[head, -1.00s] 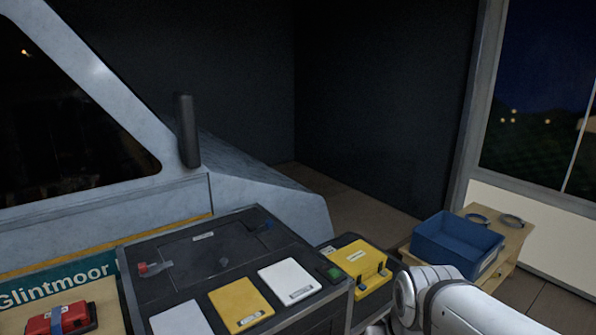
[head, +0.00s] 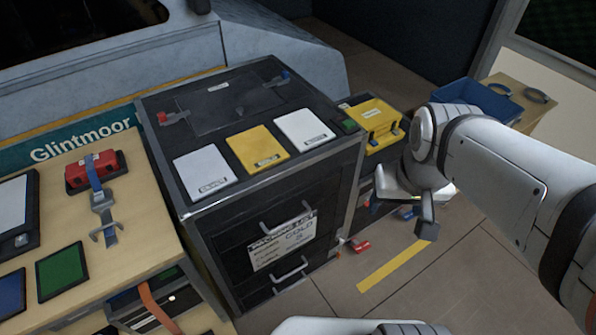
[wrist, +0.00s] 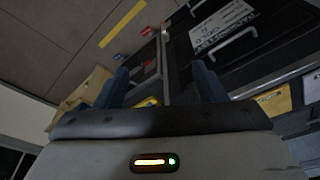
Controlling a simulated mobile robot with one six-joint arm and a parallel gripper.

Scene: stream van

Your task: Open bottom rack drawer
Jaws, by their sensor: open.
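The black rack (head: 205,215) stands in the middle of the head view, its drawer fronts facing me. The upper drawer has a metal handle (head: 287,222) and a white label (head: 283,241). The bottom drawer's handle (head: 290,272) is below the label; both drawers look shut. In the wrist view the picture is turned, with the upper handle (wrist: 226,42) and label (wrist: 222,24) at upper right. My gripper (head: 427,228) is right of the rack, clear of the handles. Its two fingers (wrist: 160,82) are apart with nothing between them.
Cards lie on the rack top. A yellow case (head: 370,125) and blue bin (head: 468,100) are behind my arm. A wooden table (head: 140,210) with a red device (head: 92,170) adjoins the rack's left. A small red item (head: 360,246) lies on the floor near a yellow stripe (head: 396,266).

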